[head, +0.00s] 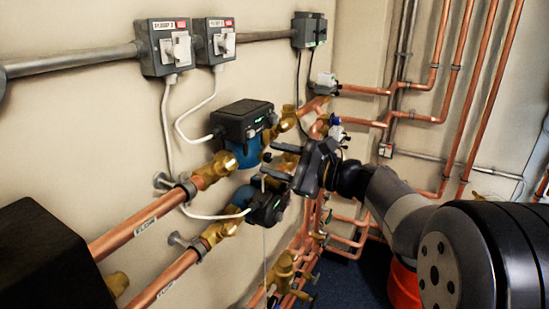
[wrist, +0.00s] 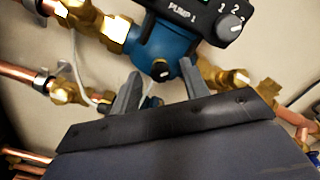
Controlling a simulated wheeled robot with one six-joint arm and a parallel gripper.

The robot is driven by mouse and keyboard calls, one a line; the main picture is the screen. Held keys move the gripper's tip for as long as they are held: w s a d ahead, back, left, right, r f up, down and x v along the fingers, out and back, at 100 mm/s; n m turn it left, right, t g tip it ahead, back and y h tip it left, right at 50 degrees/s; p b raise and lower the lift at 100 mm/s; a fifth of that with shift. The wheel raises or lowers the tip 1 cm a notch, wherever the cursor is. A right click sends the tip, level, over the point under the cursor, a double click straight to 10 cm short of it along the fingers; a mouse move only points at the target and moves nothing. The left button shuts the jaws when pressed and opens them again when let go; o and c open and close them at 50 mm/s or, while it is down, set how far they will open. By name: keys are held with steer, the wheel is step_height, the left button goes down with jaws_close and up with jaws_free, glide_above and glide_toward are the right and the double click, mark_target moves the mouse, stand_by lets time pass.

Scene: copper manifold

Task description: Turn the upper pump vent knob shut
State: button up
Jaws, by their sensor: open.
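The upper pump has a black control box (head: 243,118) and a blue body (head: 246,153) on the wall pipework. In the wrist view its blue body (wrist: 165,47) sits under a box lettered PUMP 1 (wrist: 190,14). The vent knob (wrist: 161,70) is a small round brass-coloured cap with a dark centre, low on the blue body. My gripper (wrist: 161,76) is open, with one finger on each side of the knob in the picture. I cannot tell whether the fingers reach around it or touch it. In the head view my gripper (head: 272,161) points left at the pump; the knob is not clear there.
A second, lower pump (head: 267,207) sits just below my gripper. Brass valves (head: 215,170) and copper pipes (head: 138,229) flank the pumps. White cables (head: 168,130) hang from two switch boxes (head: 165,45). Open floor (head: 345,285) shows at lower right.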

steer(key=shift+w+a, duration=0.2)
steer(key=shift+a, duration=0.15)
steer(key=shift+c, duration=0.2)
jaws_close()
